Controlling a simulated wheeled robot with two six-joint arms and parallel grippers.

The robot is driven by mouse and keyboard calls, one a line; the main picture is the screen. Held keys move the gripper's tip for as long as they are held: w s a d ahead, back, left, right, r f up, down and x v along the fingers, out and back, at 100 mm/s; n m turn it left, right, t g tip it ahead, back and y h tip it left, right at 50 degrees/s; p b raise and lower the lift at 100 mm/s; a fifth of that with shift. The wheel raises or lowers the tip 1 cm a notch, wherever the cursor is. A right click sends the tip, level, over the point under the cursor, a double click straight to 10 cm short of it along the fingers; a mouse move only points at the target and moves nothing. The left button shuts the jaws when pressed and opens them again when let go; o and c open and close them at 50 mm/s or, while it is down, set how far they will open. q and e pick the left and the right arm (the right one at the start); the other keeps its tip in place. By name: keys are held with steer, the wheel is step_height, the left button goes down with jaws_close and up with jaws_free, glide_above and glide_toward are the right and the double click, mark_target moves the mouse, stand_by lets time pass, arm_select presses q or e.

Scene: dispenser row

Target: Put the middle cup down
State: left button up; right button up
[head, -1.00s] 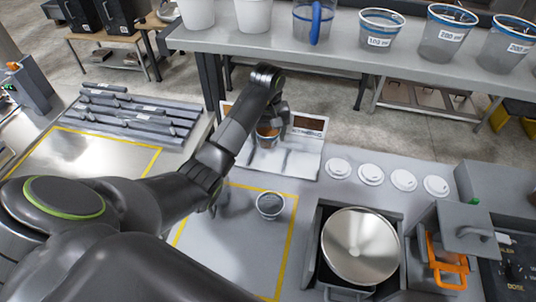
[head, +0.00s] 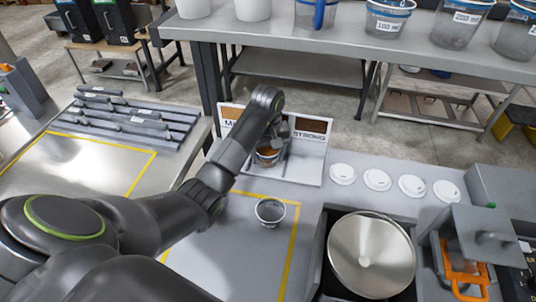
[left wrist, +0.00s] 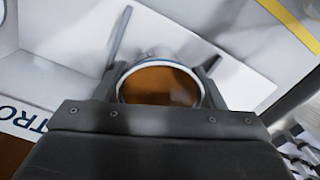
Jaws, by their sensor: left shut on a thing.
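My left gripper (head: 269,147) is shut on a clear cup with brown content (head: 267,156), in front of the white stand (head: 305,168) with brown sample panels, one marked STRONG. In the left wrist view the cup's pale rim and brown content (left wrist: 160,86) show between the two fingers, with the stand's white surface around it. I cannot tell whether the cup's base touches the stand. A second clear cup (head: 270,212), seemingly empty, stands upright on the counter inside the yellow outline, nearer me and apart from the gripper. My right gripper is not in view.
Several white lids (head: 377,180) lie in a row right of the stand. A shelf (head: 350,47) with tubs and measuring cups runs behind. The yellow-outlined counter (head: 225,250) has free room.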

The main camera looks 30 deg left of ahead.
arm_select(q)
steer(key=o, duration=0.8)
steer(key=shift+f, duration=0.1)
steer(key=shift+c, duration=0.2)
steer(key=o, duration=0.4)
step_height(320, 180, up, 12)
steer(key=p, duration=1.1)
steer(key=shift+r, duration=0.2)
